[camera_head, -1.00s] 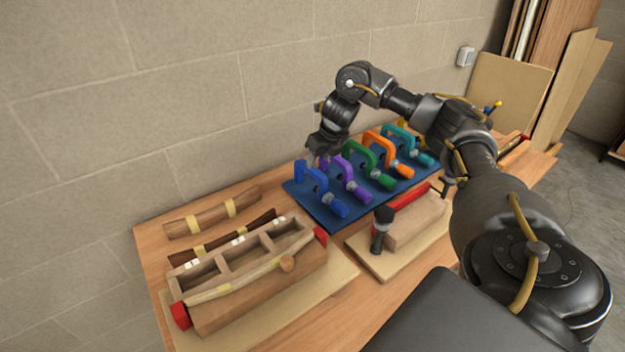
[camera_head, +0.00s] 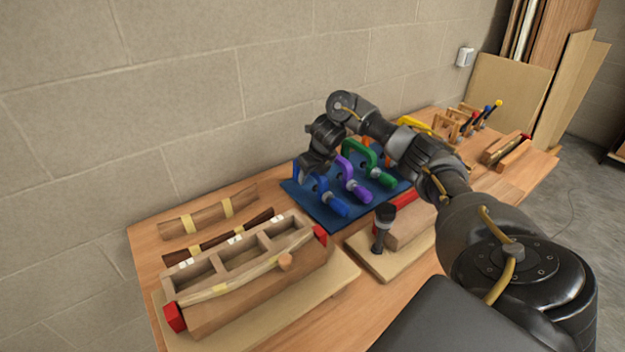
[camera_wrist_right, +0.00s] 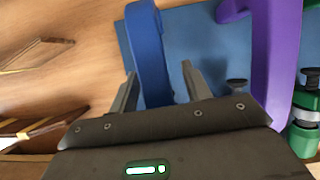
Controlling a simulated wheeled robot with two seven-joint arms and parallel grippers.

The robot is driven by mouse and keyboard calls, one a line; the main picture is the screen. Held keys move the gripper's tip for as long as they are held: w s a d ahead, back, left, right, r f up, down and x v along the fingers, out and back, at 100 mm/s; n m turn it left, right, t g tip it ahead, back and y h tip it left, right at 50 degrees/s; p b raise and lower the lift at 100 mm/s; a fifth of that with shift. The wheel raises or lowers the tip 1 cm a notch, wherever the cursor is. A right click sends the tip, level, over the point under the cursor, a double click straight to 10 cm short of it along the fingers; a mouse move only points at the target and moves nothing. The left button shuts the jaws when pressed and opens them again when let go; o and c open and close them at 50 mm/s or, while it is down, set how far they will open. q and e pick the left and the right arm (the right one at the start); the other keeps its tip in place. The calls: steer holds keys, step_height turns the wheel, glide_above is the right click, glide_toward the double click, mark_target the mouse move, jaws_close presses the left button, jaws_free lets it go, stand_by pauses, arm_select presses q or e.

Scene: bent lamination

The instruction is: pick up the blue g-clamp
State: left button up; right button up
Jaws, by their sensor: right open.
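The blue g-clamp (camera_head: 332,203) is at the left end of a row of coloured clamps on a blue mat (camera_head: 326,220). In the head view my right gripper (camera_head: 312,178) is low over its frame and hides part of it. In the right wrist view the blue clamp's frame (camera_wrist_right: 150,50) runs between the two fingers of my right gripper (camera_wrist_right: 160,85). The fingers are open, one on each side, with gaps to the frame. My left gripper is not in view.
A purple clamp (camera_head: 352,180) stands close to the right, also in the wrist view (camera_wrist_right: 275,60). A green clamp (camera_head: 378,172) is beyond it. A wooden form (camera_head: 250,282) lies at the front left, and a dark-headed tool (camera_head: 383,225) stands at the front.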

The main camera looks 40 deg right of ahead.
steer(key=shift+r, duration=0.1)
steer(key=c, duration=1)
steer(key=shift+r, duration=0.1)
steer(key=shift+r, duration=0.5)
step_height(320, 180, up, 3)
steer(key=shift+f+p, duration=0.2)
steer(key=shift+p, duration=0.25)
steer(key=s+a+r+p, duration=0.55)
steer(key=a+r, duration=0.35)
steer(key=a, duration=0.4)
step_height(320, 180, up, 6)
steer(key=p, duration=0.5)
steer(key=shift+s+d+p, duration=0.2)
steer(key=shift+s+p, duration=0.15)
steer(key=shift+p, duration=0.05)
